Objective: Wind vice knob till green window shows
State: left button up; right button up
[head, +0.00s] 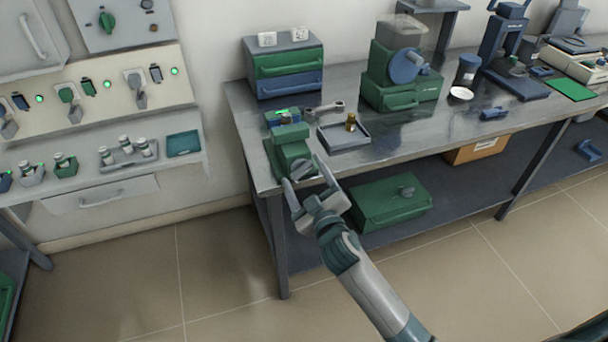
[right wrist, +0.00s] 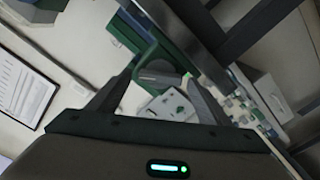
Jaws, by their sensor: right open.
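The green vice (head: 291,146) stands at the left front corner of the metal bench. Its grey knob (head: 302,169) faces the front; in the right wrist view the knob (right wrist: 157,70) shows between the fingers as a grey disc with a raised bar. My right gripper (head: 301,172) is open, with its fingers spread to either side of the knob; I cannot tell whether they touch it. A small box with a lit green strip (head: 282,111) sits just behind the vice; whether that strip is the vice's window is unclear. My left gripper is out of view.
A shallow tray (head: 343,140) with a brass piece and a wrench-like tool (head: 326,108) lie right of and behind the vice. A drawer box (head: 285,66) and a green machine (head: 400,82) stand at the back. A green case (head: 390,203) is on the lower shelf.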

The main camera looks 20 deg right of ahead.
jog(key=c, duration=1)
jog(key=shift+r+m+p, duration=0.1)
jog(key=shift+m+p, duration=0.25)
jog(key=shift+m, duration=0.95)
jog(key=shift+c, duration=0.2)
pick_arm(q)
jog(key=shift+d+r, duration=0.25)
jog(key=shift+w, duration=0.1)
pick_arm(e)
jog(key=o, duration=1)
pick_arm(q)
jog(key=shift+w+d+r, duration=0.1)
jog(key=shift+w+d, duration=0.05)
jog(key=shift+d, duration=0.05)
pick_arm(e)
jog(key=shift+o, duration=0.2)
jog(key=shift+s, duration=0.15)
